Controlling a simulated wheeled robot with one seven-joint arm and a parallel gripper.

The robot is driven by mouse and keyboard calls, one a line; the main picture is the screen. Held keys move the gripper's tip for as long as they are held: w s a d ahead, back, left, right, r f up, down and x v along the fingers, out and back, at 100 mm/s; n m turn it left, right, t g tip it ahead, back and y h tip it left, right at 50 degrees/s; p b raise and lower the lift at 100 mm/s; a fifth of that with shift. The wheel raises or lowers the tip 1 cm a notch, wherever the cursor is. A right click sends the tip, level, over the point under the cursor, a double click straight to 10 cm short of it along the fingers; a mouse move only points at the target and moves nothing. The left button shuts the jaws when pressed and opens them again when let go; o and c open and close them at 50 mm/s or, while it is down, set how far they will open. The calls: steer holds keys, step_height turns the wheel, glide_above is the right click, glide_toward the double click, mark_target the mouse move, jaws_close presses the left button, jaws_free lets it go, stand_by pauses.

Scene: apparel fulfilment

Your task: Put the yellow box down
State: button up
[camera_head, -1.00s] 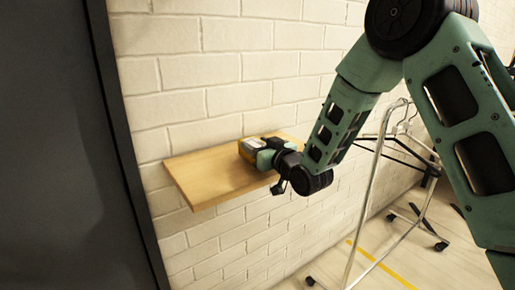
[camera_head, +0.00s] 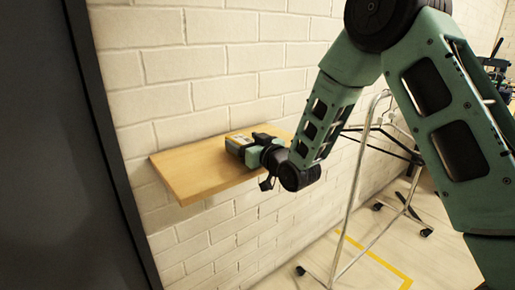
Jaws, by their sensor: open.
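The yellow box (camera_head: 235,145) sits on the wooden shelf (camera_head: 190,173), which is fixed to the white brick wall. Only part of the box shows; my gripper hides its near side. My gripper (camera_head: 250,149) is at the box, low over the shelf's right half, its fingers pointing left. The jaws are open, with the box still at or between them. I cannot tell whether the fingers touch it.
A metal garment rack (camera_head: 350,195) on castors stands to the right of the shelf, behind my arm. A dark panel (camera_head: 75,170) fills the left side. The shelf's left part is clear. Yellow tape (camera_head: 375,262) marks the floor.

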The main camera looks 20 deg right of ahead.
steer(key=b+v, duration=0.2)
steer(key=v, duration=1)
steer(key=s+a+f+n+g+h, duration=0.1)
steer(key=s+a+f+g, duration=0.2)
steer(key=s+a+g, duration=0.2)
steer(key=s+a+f+n+g, duration=0.1)
steer(key=s+a+f+g, duration=0.2)
steer(key=s+a+g, duration=0.25)
steer(key=s+n+g+h, duration=0.2)
steer(key=s+g+h, duration=0.2)
steer(key=s, duration=1.6)
steer(key=g, duration=0.2)
steer(key=shift+d+g, duration=0.3)
steer(key=shift+g, duration=0.05)
steer(key=shift+r, duration=0.1)
